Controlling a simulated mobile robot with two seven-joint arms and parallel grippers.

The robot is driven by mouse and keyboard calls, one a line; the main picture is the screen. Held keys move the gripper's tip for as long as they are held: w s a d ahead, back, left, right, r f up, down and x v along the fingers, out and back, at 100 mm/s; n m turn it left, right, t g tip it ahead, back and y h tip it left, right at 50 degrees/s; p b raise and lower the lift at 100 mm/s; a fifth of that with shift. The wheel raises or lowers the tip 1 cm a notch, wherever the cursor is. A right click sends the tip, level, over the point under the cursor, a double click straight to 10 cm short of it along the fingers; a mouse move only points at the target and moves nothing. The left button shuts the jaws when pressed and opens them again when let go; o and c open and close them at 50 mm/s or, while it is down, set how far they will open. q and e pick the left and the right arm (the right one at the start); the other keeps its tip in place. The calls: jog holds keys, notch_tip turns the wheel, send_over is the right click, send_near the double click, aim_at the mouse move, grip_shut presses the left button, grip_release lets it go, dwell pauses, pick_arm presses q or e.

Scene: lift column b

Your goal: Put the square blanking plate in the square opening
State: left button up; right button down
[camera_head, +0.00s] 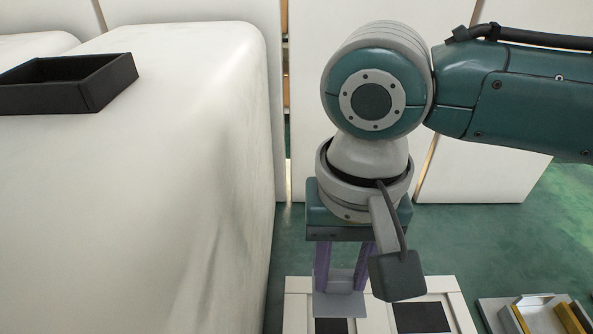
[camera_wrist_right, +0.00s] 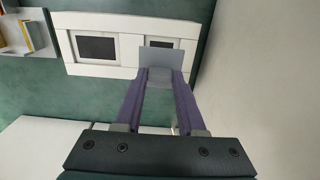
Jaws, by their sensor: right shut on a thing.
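My right gripper (camera_head: 343,284) points down, with its purple fingers shut on the grey square blanking plate (camera_head: 340,305). The plate also shows in the right wrist view (camera_wrist_right: 162,56), at the fingertips (camera_wrist_right: 158,78). Beyond it is a white panel (camera_head: 376,325) with two dark openings. One opening (camera_head: 331,326) lies behind the plate and is partly covered by it. The other opening (camera_head: 422,317) is clear, to the right in the head view and to the left in the wrist view (camera_wrist_right: 97,47). The plate looks apart from the panel. I cannot tell which opening is square. My left gripper is not in view.
A large white rounded block (camera_head: 150,200) fills the left, with a black open tray (camera_head: 105,82) on top. A grey tray (camera_head: 492,315) with yellow and white pieces is right of the panel. Tall white panels (camera_head: 480,165) stand behind. Green floor (camera_head: 290,245) shows between.

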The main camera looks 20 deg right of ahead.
aim_at(337, 291)
jog(key=shift+f+b, duration=1.8)
jog(key=shift+f, duration=1.05)
jog(key=shift+r+p, duration=0.1)
jog(key=shift+p, duration=0.3)
jog(key=shift+p, duration=0.4)
jog(key=shift+p, duration=0.4)
jog(key=shift+f+b, duration=0.55)
jog(key=shift+f, duration=0.45)
